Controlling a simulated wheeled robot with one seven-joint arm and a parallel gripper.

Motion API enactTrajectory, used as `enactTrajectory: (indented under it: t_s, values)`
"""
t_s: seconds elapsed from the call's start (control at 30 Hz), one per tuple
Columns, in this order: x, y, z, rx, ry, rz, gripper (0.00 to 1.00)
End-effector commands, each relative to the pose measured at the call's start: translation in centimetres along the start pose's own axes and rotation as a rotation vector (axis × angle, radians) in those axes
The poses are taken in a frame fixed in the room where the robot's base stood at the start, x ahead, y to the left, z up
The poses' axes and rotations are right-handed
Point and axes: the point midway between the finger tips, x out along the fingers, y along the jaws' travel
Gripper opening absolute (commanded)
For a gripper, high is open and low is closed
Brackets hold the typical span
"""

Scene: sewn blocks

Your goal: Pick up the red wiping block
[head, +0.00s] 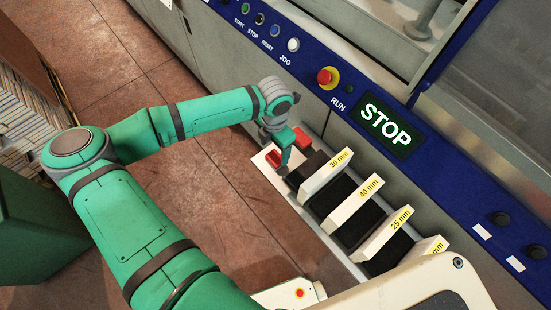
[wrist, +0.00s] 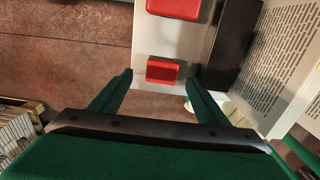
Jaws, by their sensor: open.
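Two red blocks lie on a white surface at the near end of a tray. One red block (head: 302,138) (wrist: 174,8) is by the machine side and the other (head: 273,158) (wrist: 163,71) is by the aisle side. I cannot tell which is the wiping block. My gripper (head: 284,162) (wrist: 161,80) is open and empty over this end. In the wrist view the nearer red block shows between and just beyond its two green fingertips. In the head view my gripper partly hides the blocks and the white surface.
The tray (head: 353,267) runs along the machine, with dark slots and upright white dividers, such as the 30 mm one (head: 327,175), right of my gripper. The machine's blue panel (head: 345,85) has a red stop button (head: 324,76). Open floor (head: 215,180) lies left of the tray.

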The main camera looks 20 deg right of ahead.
Motion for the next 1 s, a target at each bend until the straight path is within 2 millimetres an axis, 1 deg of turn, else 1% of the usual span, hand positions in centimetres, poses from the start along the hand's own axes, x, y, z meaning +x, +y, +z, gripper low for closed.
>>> enactTrajectory:
  t_s: [0.17,0.43,0.53,0.7,0.77,0.8,0.9,1.0]
  values:
    - [1.2,-0.2,0.0,0.001,0.001,-0.002,0.69]
    - [4.8,-0.5,0.0,0.000,0.001,-0.002,0.69]
    - [5.2,-0.4,0.0,0.001,0.000,0.000,0.69]
    - [5.2,-0.4,0.0,0.001,0.000,0.000,0.69]
    - [5.2,-0.4,0.0,0.001,0.000,0.000,0.54]
    - [5.2,-0.4,0.0,0.001,0.000,0.000,0.45]
    - [5.2,-0.4,0.0,0.001,0.000,0.000,0.24]
    - [5.2,-0.4,0.0,0.001,0.000,0.000,0.24]
